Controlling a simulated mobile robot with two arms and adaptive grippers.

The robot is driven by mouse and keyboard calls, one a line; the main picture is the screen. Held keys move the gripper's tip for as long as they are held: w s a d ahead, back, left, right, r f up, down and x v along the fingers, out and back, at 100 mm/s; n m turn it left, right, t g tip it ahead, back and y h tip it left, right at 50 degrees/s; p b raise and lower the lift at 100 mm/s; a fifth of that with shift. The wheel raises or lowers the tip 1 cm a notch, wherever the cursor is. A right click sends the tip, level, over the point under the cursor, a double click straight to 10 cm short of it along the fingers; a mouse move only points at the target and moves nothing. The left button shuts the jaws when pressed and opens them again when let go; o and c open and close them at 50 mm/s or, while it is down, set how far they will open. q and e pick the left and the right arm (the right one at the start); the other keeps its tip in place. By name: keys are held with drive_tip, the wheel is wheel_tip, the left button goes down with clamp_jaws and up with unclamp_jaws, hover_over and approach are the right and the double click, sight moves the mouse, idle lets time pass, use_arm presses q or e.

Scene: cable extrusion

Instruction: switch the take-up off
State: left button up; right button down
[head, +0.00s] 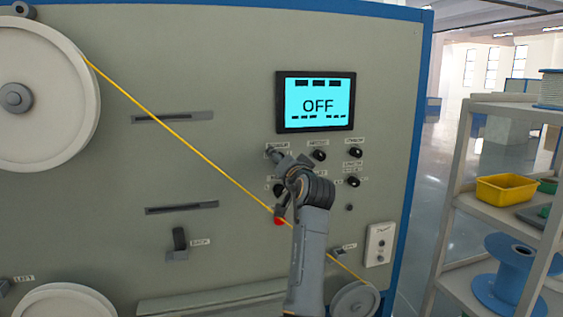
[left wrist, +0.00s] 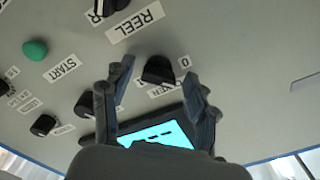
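The grey machine panel (head: 230,60) has a cyan screen (head: 318,101) reading "OFF"; I cannot tell which drive that refers to. My left gripper (head: 283,160) is open just below the screen's left corner. In the left wrist view, which is upside down, its fingers (left wrist: 158,76) stand on either side of a black knob (left wrist: 158,70) with a "0" mark, with gaps visible beside it. The knob's name label is partly hidden. Another black knob (left wrist: 110,6) is by a "REEL" label. I cannot read a take-up label. My right gripper is not in view.
Other black knobs (head: 355,152) sit to the right. A green start button (left wrist: 35,50) and a red button (head: 280,221) are nearby. A yellow cable (head: 165,122) runs diagonally from a large white wheel (head: 60,95), passing behind my arm. A shelf (head: 500,205) stands at right.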

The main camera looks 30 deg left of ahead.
use_arm(q)
drive_tip(key=v, duration=0.7)
drive_tip(key=shift+s+d, duration=0.15)
drive_tip(key=shift+d, duration=0.1)
